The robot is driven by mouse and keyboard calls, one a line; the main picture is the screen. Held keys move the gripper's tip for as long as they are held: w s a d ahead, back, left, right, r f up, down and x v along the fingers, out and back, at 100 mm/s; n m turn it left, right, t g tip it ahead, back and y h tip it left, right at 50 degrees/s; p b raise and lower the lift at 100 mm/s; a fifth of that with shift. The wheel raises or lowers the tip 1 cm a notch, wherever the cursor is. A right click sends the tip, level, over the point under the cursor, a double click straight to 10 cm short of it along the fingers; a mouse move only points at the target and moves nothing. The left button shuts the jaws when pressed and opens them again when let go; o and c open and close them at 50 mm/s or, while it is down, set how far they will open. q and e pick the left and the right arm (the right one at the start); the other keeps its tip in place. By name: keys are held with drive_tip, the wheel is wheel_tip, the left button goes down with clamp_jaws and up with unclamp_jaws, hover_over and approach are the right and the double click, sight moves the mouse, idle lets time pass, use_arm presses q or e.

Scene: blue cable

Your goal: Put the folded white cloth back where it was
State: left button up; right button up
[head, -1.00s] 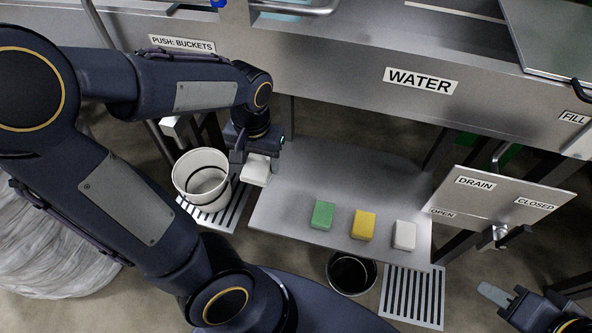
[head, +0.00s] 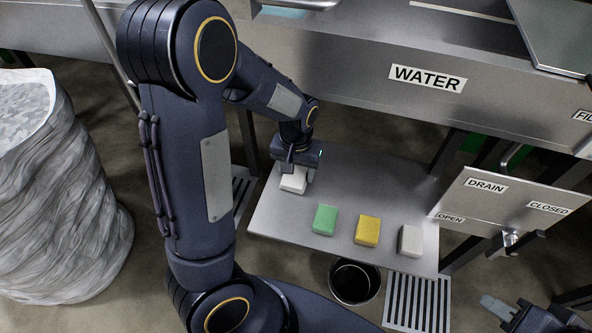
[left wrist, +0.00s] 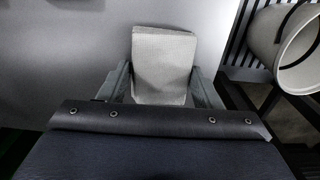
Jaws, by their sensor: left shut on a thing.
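The folded white cloth (head: 293,183) is at the far left part of the metal shelf (head: 345,187). My left gripper (head: 297,170) is shut on it from above. In the left wrist view the cloth (left wrist: 163,62) sits between the two fingers, over or on the grey shelf surface; I cannot tell whether it touches. My right gripper (head: 497,306) is at the lower right corner, away from the shelf and partly cut off by the frame; its fingers are not clear enough to read.
Green (head: 325,219), yellow (head: 368,229) and white-grey (head: 411,240) blocks stand in a row on the shelf's front. A dark bucket (head: 354,281) is below. A pale bucket (left wrist: 285,45) shows in the left wrist view. A drain lever panel (head: 500,200) stands right.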

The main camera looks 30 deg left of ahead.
sight(296, 173)
use_arm(q)
drive_tip(key=shift+f, duration=0.1)
drive_tip(key=o, duration=0.9)
drive_tip(key=shift+o, duration=0.2)
drive_tip(key=shift+r, duration=0.35)
wheel_tip(296, 173, up, 11)
drive_tip(key=p, duration=0.3)
drive_tip(key=s+d+r+t+h, duration=0.2)
drive_tip(key=s+r, duration=0.1)
drive_tip(key=s, duration=0.5)
drive_tip(key=s+d+r+m+t+h, duration=0.1)
drive_tip(key=s+d+r+t, duration=0.1)
drive_tip(key=s, duration=0.7)
drive_tip(key=shift+r+t+h, duration=0.4)
drive_tip(key=shift+r+t, duration=0.4)
